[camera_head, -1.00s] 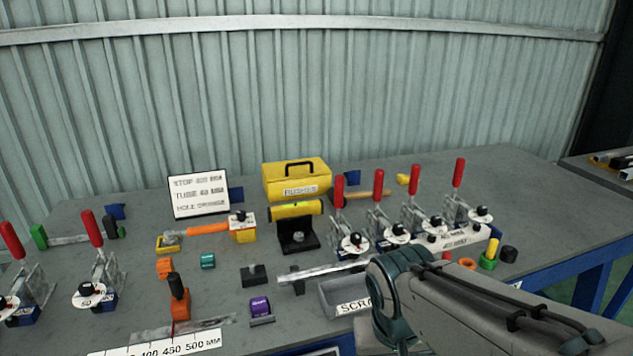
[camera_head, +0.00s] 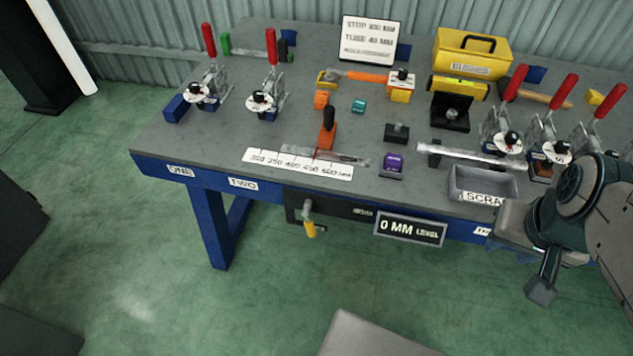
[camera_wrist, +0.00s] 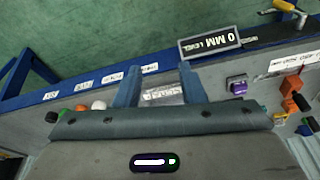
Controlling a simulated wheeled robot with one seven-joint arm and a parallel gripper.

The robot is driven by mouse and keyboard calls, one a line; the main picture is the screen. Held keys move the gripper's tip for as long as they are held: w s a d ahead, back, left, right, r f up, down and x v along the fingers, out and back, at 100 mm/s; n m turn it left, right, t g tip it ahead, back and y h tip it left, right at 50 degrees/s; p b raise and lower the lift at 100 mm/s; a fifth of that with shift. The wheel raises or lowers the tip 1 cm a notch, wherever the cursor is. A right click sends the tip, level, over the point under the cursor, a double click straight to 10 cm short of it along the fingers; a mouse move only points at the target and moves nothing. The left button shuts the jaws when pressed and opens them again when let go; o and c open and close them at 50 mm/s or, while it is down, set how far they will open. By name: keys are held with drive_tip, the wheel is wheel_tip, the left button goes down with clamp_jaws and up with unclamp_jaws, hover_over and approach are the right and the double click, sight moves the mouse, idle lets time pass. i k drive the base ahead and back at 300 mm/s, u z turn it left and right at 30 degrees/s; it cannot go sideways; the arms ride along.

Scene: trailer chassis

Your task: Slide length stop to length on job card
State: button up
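The length stop (camera_head: 327,135) is an orange block with a black upright handle. It stands on a thin metal rail behind the white millimetre scale (camera_head: 297,164), right of the scale's middle; its exact reading is unclear. The job card (camera_head: 368,42) stands at the back with a STOP line, a TUBE line and a HOLE line; the stop digits are blurred. My gripper (camera_head: 543,285) hangs at the right, off the bench's front edge, well right of the stop. In the wrist view my gripper (camera_wrist: 160,88) has its fingers apart and empty; the stop (camera_wrist: 293,96) shows at right.
A scrap tray (camera_head: 460,183), a metal tube (camera_head: 475,160) and a purple block (camera_head: 393,163) lie between my gripper and the stop. Red-handled clamps (camera_head: 270,85) stand left and right. A level display (camera_head: 410,229) reading 0 MM hangs on the front edge.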

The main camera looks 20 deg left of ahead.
sight(327, 133)
drive_tip(key=u, duration=1.55)
